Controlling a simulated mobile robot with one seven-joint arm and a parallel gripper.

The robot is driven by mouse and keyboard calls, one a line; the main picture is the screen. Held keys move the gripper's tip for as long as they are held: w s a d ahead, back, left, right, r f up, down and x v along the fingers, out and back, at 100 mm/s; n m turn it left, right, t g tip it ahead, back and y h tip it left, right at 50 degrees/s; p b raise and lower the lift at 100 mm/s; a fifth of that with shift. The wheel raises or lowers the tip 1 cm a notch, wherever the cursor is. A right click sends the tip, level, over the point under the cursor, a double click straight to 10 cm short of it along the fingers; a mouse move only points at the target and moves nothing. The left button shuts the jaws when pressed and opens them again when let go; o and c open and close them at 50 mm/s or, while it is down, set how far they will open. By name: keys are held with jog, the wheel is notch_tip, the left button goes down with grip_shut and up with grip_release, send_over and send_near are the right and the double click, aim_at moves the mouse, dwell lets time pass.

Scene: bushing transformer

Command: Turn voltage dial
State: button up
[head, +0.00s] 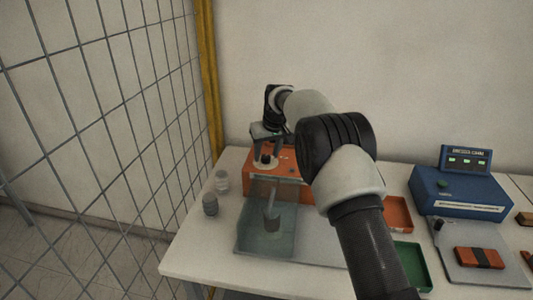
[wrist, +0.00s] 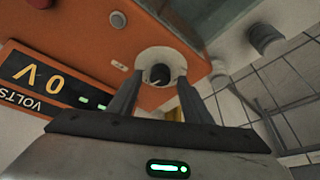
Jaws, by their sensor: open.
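The voltage dial is a dark round knob (wrist: 160,74) on a pale disc on the top of an orange unit. In the head view the knob (head: 265,159) sits at the left of the orange box (head: 292,172). My gripper (wrist: 158,82) is open, with a finger on each side of the knob; I cannot tell whether they touch it. In the head view my gripper (head: 267,150) hangs over the dial from above. A display (wrist: 42,85) beside the dial reads "0 V" with "VOLTS", upside down in the wrist view.
A clear box (head: 262,225) stands in front of the orange unit. Two small grey jars (head: 210,204) stand at the left table edge. A blue device (head: 460,195), an orange tray (head: 399,214) and a green tray (head: 411,262) are at the right. A wire mesh fence (head: 100,120) runs along the left.

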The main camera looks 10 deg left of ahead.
jog(key=shift+w+a+f, duration=0.1)
jog(key=shift+w+f, duration=0.05)
jog(key=shift+f, duration=0.3)
jog(key=shift+c, duration=0.3)
jog(key=c, duration=1)
jog(key=m+h+p, duration=0.1)
jog(key=m, duration=0.3)
jog(key=shift+a+r+t, duration=0.1)
jog(key=shift+a+t, duration=0.05)
jog(key=shift+t, duration=0.25)
jog(key=shift+m+h+p, duration=0.5)
jog(key=shift+m+h, duration=0.1)
jog(key=shift+m, duration=0.5)
